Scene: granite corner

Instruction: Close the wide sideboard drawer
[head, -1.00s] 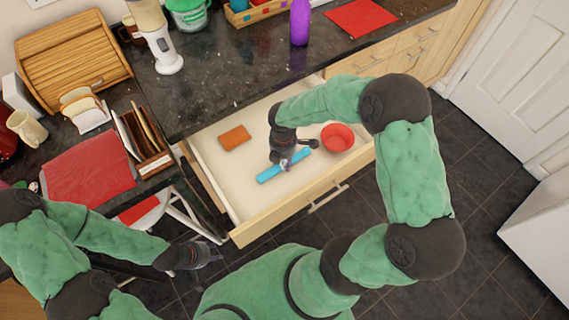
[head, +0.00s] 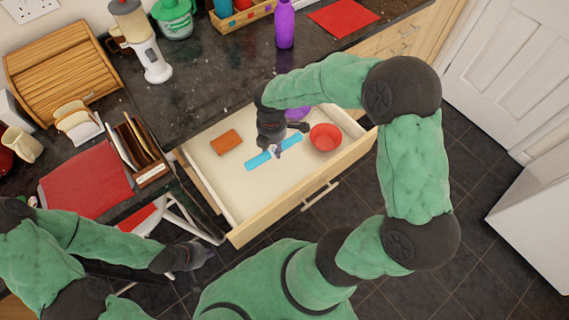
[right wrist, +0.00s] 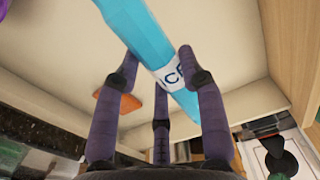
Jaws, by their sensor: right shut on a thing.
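The wide drawer (head: 240,215) is pulled out from under the dark granite counter, with its pale front panel and metal handle (head: 320,195) facing me. Inside it lie an orange-brown block (head: 226,142), a red bowl (head: 325,137) and a purple thing (head: 297,113) partly hidden by my right arm. My right gripper (head: 275,146) is inside the drawer, shut on a long cyan bar (head: 260,160). In the right wrist view the cyan bar (right wrist: 140,35), with dark lettering on a white patch, passes between the fingers. My left gripper (head: 195,256) hangs left of the drawer, clear of it; its fingers are unclear.
A white folding stool (head: 175,215) stands close to the drawer's left side. The counter holds a bread box (head: 60,65), a purple bottle (head: 285,25) and a red mat (head: 343,17). Tiled floor (head: 480,215) is free to the right.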

